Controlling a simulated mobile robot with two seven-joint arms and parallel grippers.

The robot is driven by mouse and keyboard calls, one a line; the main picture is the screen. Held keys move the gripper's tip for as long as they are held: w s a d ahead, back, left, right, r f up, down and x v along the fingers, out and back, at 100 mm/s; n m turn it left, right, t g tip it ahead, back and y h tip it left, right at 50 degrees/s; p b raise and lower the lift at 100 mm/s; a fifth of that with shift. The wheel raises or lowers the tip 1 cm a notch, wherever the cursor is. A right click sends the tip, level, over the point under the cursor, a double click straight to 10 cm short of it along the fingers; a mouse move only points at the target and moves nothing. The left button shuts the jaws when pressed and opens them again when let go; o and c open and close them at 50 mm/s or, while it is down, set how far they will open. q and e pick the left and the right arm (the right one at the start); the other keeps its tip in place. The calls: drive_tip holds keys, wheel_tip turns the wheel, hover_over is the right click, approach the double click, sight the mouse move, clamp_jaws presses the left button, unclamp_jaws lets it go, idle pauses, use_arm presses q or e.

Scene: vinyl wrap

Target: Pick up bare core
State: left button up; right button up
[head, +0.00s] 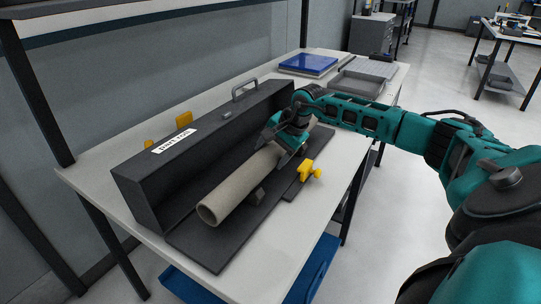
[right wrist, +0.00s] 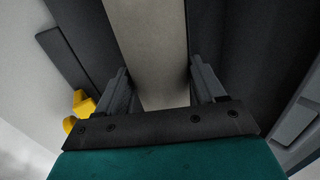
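The bare core (head: 238,187) is a long grey-beige tube lying on a dark support beside the long dark box in the head view. Its open near end faces me. My right gripper (head: 287,146) is down over the far part of the core, with its fingers across it. In the right wrist view the core (right wrist: 150,45) runs between the two fingers of the right gripper (right wrist: 160,75), one close along each side. Whether the fingers press on it cannot be told. The core rests low on its support. My left gripper is not in view.
The long dark box (head: 150,192) with a white label and top handle stands left of the core. A yellow knob (head: 306,170) is just right of the core. A blue slab (head: 308,64) and grey tray (head: 358,84) lie at the table's far end. Bare table (head: 275,262) shows in front.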

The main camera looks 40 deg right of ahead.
drive_tip(key=c, duration=0.8)
drive_tip(key=shift+o, duration=0.2)
drive_tip(key=shift+r, duration=0.1)
